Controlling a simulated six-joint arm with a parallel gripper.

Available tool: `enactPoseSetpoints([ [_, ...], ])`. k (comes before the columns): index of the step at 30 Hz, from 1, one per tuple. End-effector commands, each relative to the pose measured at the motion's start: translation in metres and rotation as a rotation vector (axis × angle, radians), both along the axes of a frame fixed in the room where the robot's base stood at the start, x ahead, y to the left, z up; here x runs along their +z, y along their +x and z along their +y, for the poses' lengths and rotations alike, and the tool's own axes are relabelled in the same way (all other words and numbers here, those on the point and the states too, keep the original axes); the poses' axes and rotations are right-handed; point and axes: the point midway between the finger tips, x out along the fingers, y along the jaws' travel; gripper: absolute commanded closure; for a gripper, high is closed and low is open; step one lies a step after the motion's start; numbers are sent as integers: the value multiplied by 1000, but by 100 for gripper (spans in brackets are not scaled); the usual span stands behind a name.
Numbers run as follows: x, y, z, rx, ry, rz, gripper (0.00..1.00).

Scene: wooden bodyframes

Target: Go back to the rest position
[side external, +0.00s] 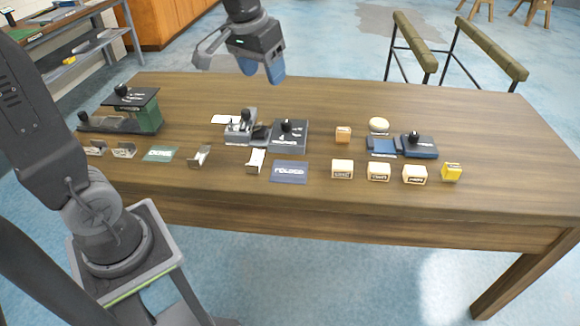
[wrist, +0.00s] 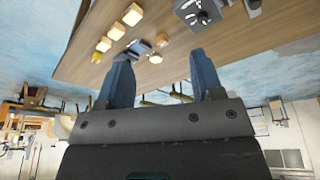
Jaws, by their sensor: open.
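My gripper (side external: 262,72) is raised above the far edge of the wooden table (side external: 300,90), well clear of everything on it. Its two blue fingers point down and are apart, with nothing between them. In the wrist view my gripper (wrist: 162,78) also shows open and empty, with the table (wrist: 265,50) and its objects beyond the fingertips. No object touches the fingers.
Left of centre on the table are a green block device (side external: 148,114) and metal brackets (side external: 200,156). A black box (side external: 290,136) and dark card (side external: 289,172) are central. Several small wooden blocks (side external: 342,169) and a blue device (side external: 420,146) lie right. The right end is clear.

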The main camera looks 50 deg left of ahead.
Motion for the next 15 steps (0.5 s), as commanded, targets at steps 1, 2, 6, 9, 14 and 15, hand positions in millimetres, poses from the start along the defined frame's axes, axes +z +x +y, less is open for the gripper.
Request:
enactPoseSetpoints([
  [1, 3, -22, -11, -30, 7, -28, 40],
  [2, 4, -34, -16, -46, 11, -44, 40],
  [6, -4, -85, -36, -117, 25, -107, 40],
  [9, -14, -116, -46, -161, 33, -148, 40],
  [14, -29, -146, -54, -206, 41, -191, 40],
  [15, -32, -151, -55, -214, 42, -198, 40],
])
